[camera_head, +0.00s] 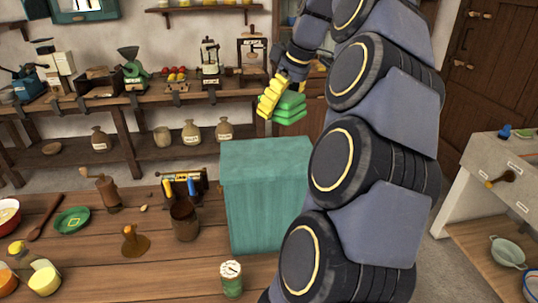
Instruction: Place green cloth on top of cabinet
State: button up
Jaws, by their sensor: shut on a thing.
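My gripper (272,96), with yellow fingers, is shut on the green cloth (290,106), which looks folded in layers. The cloth is held in the air, above and behind the teal cabinet (263,190) in the picture. The cabinet's flat top (265,155) is bare where it shows. My arm hides the right side of the cabinet. I cannot tell how far the cloth is from the cabinet in depth.
A wooden table (75,255) in front holds a brown cup (185,220), a green-labelled jar (231,278), a pepper mill (108,193) and a green plate (72,219). A back shelf (150,98) carries kitchen tools. A grey counter (495,165) stands at right.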

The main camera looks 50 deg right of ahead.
notch_tip(320, 180, down, 3)
jog(key=shift+a+f, duration=0.1)
jog(key=shift+f, duration=0.05)
send_over(272, 152)
jog(key=f, duration=0.7)
jog(key=s+f, duration=0.1)
jog(key=f, duration=0.2)
jog(key=shift+a+f, duration=0.1)
jog(key=shift+f, duration=0.25)
jog(key=shift+w+f, duration=0.15)
jog(key=shift+f, duration=1.45)
jog(key=shift+f, duration=0.1)
jog(key=o, duration=1.1)
